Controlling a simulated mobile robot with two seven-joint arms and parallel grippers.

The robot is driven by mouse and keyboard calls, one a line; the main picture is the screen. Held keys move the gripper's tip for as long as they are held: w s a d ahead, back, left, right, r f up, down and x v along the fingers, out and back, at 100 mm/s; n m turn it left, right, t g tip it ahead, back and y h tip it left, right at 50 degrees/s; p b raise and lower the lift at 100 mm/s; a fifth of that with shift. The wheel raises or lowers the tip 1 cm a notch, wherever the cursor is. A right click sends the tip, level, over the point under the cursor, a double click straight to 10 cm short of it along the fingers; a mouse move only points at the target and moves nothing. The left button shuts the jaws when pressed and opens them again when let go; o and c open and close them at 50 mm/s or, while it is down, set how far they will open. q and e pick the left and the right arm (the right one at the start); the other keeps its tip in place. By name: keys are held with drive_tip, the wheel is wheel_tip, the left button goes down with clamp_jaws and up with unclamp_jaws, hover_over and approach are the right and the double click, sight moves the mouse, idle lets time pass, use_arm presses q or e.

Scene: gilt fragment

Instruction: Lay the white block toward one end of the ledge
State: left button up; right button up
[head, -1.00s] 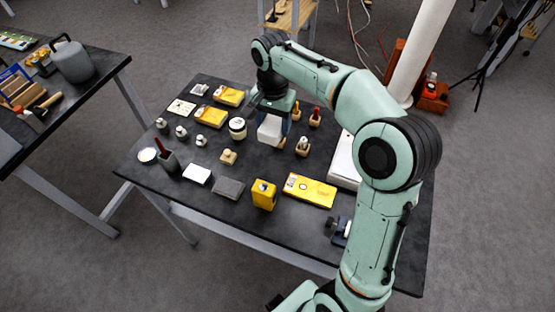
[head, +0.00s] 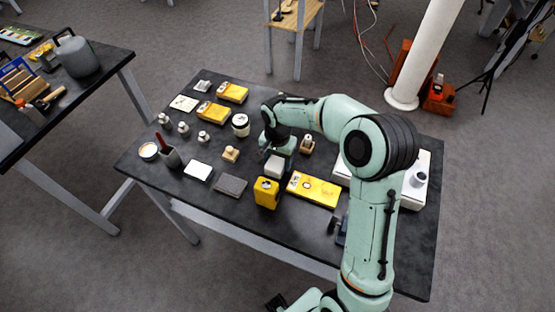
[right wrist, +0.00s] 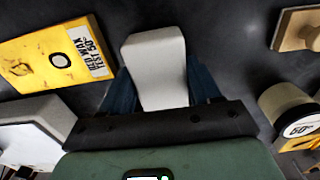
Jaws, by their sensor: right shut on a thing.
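The white block (head: 275,167) is held by my right gripper (head: 277,158) near the middle of the table, just behind the upright yellow box. In the right wrist view the white block (right wrist: 155,60) sits between the dark blue fingers of the right gripper (right wrist: 163,90), which are shut on it. I cannot tell whether its lower end touches the table. A low white slab (head: 414,193), possibly the ledge, is at the table's right, partly hidden by my arm. My left gripper is not in view.
An upright yellow box (head: 265,193) and a flat yellow box (head: 313,189) are close to the held block. A grey cylinder (head: 419,180) stands on the white slab. A jar (head: 240,125) and a wooden piece (head: 231,154) lie left. The table's front right corner is bare.

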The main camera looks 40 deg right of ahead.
drive_tip(key=shift+f, duration=0.15)
drive_tip(key=o, duration=1)
drive_tip(key=shift+o, duration=0.2)
